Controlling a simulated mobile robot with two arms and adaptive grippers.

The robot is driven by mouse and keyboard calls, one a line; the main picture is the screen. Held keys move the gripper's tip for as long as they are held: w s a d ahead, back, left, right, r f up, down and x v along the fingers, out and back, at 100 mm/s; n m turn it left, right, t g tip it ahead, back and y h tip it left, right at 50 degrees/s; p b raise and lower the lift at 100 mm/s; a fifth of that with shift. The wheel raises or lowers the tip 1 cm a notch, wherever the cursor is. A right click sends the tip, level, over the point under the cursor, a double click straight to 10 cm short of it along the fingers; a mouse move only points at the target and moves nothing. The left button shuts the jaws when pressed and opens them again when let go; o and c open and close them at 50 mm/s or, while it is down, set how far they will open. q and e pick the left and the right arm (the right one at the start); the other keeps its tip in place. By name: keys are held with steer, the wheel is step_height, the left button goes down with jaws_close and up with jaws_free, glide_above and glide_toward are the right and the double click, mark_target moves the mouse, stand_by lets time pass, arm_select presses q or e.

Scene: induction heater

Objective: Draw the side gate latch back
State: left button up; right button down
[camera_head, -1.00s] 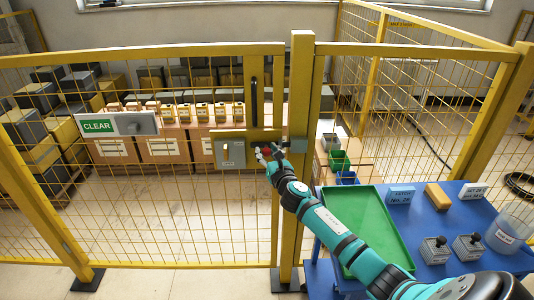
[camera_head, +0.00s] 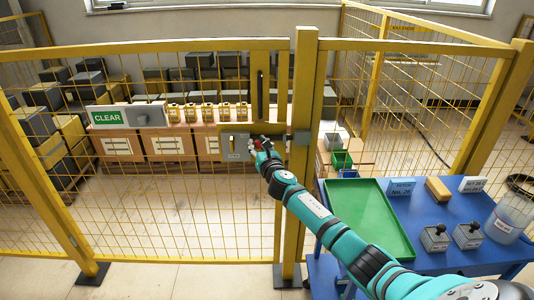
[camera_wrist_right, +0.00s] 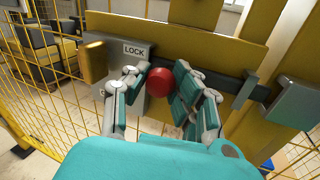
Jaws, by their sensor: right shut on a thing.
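The side gate latch is a dark bolt with a round red knob (camera_wrist_right: 160,82), on a yellow plate (camera_wrist_right: 200,38) of the mesh gate. My right gripper (camera_wrist_right: 163,76) is shut on the red knob, with a finger on each side. In the head view the right gripper (camera_head: 262,146) is at the latch, just right of the grey lock box (camera_head: 236,147). The box shows a LOCK label (camera_wrist_right: 134,50) in the wrist view. The grey catch (camera_wrist_right: 300,102) is on the post, right of the knob. I cannot tell whether the bolt's end is clear of it. My left gripper is out of view.
A yellow gate post (camera_head: 301,75) stands right of the latch. A blue table (camera_head: 420,205) with a green tray (camera_head: 368,215) lies under my right arm. Boxes stand behind the mesh.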

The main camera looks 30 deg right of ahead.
steer(key=shift+w+a, duration=0.6)
steer(key=shift+a, duration=0.1)
steer(key=c, duration=1.4)
jaws_free()
steer(key=o, duration=0.4)
steer(key=shift+w+a, duration=0.1)
steer(key=shift+a, duration=0.05)
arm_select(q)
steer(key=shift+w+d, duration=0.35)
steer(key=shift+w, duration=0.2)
arm_select(e)
steer(key=v, duration=1.2)
